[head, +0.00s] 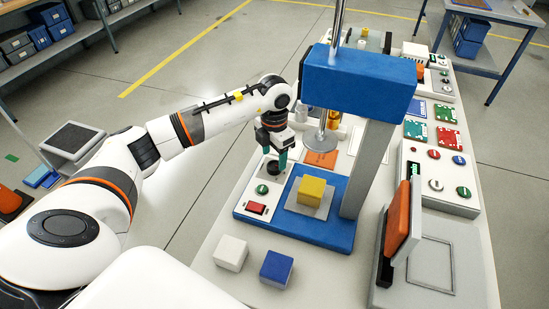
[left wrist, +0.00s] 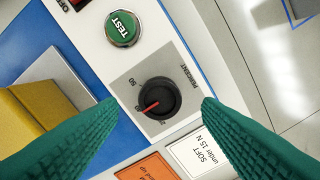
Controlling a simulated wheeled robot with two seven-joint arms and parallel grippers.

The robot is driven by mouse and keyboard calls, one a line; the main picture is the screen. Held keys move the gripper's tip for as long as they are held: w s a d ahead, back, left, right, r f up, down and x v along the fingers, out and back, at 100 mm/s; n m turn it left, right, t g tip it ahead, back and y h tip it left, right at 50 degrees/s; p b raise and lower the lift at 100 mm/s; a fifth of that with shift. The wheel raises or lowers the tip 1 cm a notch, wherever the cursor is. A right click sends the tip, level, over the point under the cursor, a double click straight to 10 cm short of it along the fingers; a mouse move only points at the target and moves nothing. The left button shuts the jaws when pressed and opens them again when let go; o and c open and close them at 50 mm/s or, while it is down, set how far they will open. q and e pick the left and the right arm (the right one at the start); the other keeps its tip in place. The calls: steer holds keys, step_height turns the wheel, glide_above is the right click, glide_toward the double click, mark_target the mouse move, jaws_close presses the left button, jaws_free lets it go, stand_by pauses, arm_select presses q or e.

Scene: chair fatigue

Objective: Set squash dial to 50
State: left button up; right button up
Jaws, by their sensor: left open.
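The squash dial (left wrist: 160,97) is a round black knob on a grey plate marked PERCENT in the left wrist view. Its red pointer aims to the lower left, at a small mark I cannot read surely, below the "50" mark. In the head view the dial (head: 272,168) is partly covered by my left gripper (head: 281,158). My left gripper is open in the left wrist view (left wrist: 158,103), its green ribbed fingers left and right of the dial, apart from it. The exact height above the dial is unclear. My right gripper is not in view.
A green TEST button (left wrist: 122,27) sits beside the dial, with a red switch (head: 256,208) nearby. A yellow block (head: 312,189) rests on the blue press base (head: 320,233), under the blue press head (head: 358,80). White (head: 230,253) and blue (head: 276,267) cubes stand in front.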

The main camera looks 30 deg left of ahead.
mark_target(274, 165)
arm_select(q)
steer(key=shift+f, duration=1.7)
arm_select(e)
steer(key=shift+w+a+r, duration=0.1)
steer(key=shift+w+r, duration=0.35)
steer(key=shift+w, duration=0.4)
arm_select(q)
steer(key=c, duration=1)
steer(key=shift+w+f+m+b, duration=0.1)
steer(key=shift+f+m+b, duration=0.05)
steer(key=shift+m+b, duration=1.25)
steer(key=m+b, duration=0.2)
steer(key=shift+m, duration=0.4)
steer(key=m+b, duration=0.2)
steer(key=m, duration=0.1)
steer(key=shift+r+m+b, duration=0.2)
steer(key=shift+m+b, duration=0.8)
steer(key=shift+m, duration=0.7)
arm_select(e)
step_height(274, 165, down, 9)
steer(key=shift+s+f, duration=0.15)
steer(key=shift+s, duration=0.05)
